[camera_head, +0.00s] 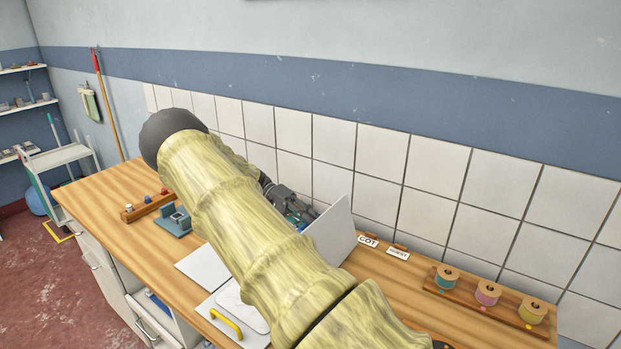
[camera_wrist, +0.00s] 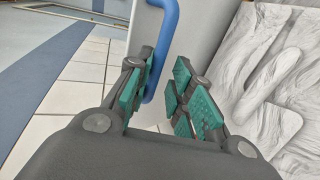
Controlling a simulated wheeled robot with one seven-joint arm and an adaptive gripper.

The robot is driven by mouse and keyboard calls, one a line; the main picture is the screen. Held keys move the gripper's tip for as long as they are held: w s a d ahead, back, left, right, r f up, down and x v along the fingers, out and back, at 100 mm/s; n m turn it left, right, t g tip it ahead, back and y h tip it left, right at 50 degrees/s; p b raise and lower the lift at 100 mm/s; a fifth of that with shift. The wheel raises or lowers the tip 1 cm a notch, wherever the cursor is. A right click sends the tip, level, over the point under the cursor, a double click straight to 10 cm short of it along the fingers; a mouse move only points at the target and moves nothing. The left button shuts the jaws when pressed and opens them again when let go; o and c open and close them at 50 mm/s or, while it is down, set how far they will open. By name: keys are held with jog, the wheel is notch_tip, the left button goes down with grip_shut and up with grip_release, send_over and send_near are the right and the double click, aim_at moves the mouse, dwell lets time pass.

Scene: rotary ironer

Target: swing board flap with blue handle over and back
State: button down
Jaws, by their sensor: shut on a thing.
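The white board flap (camera_head: 331,232) stands raised at a steep tilt above the table in the head view. Its blue handle (camera_wrist: 169,22) shows in the wrist view, attached to the pale board (camera_wrist: 204,35). My gripper (camera_wrist: 162,88) is shut on the blue handle, whose lower end lies between the green finger pads.
A blue-grey fixture (camera_head: 174,222) stands at left. The tiled wall (camera_head: 380,165) bounds the table's back.

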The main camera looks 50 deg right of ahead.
jog(key=shift+w+a+f, duration=0.15)
jog(key=shift+w+f, duration=0.25)
jog(key=shift+w, duration=0.05)
jog(key=c, duration=1.5)
grip_release()
jog(key=shift+w+f, duration=0.1)
jog(key=shift+w, duration=0.1)
jog(key=shift+w+f, duration=0.15)
jog(key=shift+w, duration=0.15)
jog(key=shift+s, duration=0.15)
jog(key=shift+s+d, duration=0.15)
jog(key=shift+d, duration=0.05)
jog(key=v, duration=1.2)
jog(key=shift+r, duration=0.25)
